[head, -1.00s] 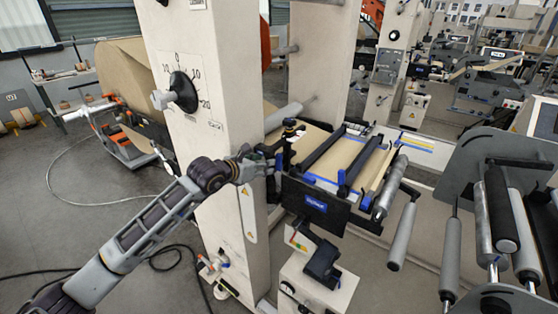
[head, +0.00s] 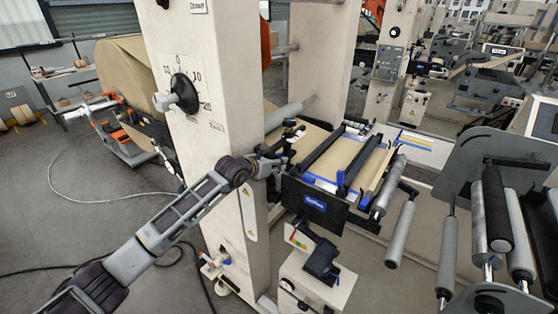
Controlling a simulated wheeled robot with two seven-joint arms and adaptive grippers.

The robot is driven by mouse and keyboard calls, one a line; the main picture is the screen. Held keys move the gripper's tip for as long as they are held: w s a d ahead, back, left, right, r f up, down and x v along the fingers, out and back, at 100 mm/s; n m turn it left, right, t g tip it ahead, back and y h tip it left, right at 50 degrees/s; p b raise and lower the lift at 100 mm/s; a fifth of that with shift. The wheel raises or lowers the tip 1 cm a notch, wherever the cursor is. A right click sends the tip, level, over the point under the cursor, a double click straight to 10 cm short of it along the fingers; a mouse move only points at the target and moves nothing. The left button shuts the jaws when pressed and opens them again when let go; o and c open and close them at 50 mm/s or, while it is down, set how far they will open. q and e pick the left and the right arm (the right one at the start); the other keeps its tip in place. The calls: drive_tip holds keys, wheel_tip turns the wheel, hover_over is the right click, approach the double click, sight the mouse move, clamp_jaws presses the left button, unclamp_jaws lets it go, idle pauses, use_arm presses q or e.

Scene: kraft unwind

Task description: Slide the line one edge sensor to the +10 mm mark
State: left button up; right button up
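A small dark fitting (head: 290,131) stands at the left end of the framed web table (head: 318,205) and looks like the edge sensor. Its scale and the +10 mm mark are too small to read. My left arm comes in from the lower left, and its gripper (head: 277,162) is at the table's left end, just below the fitting. The fingers blend into the dark parts there, so I cannot tell whether they are open, shut or touching. My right gripper is out of view.
A pale machine column (head: 228,150) with a round dial (head: 184,92) stands close beside my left arm. Grey rollers (head: 400,235) are on the right. A white stand (head: 318,285) is below the table. A cable lies on the floor at left.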

sight(285, 155)
use_arm(q)
drive_tip(key=shift+x, duration=1.1)
clamp_jaws()
